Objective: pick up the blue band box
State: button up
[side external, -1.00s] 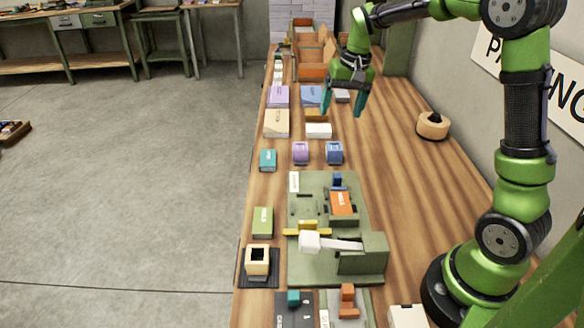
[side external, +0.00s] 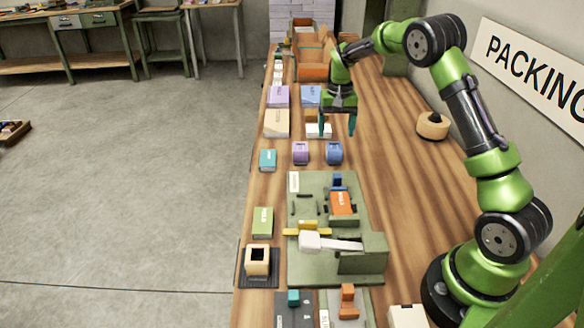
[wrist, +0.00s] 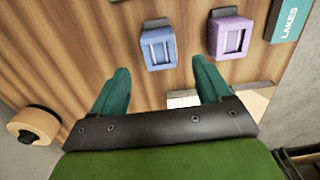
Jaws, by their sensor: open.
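The blue band box (side external: 334,152) is a small blue block with a raised frame on top, standing on the wooden bench. It also shows in the wrist view (wrist: 158,47), ahead of the fingertips and roughly centred between them. A similar purple box (side external: 301,152) stands just left of it in the side view and to its right in the wrist view (wrist: 229,36). My gripper (side external: 338,125) is open with teal fingers pointing down, just behind the blue box in the side view and apart from it. Nothing is between the fingers.
A teal box (side external: 268,160) labelled LAKES stands further left. A green fixture (side external: 312,258) fills the bench in front. A round wooden roll (side external: 433,126) lies at right, with clear bench between.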

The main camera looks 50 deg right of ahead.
aim_at(335, 146)
jog(key=shift+s+f, duration=0.1)
jog(key=shift+f, duration=3.4)
jog(key=c, duration=1.1)
jog(key=shift+r, duration=0.1)
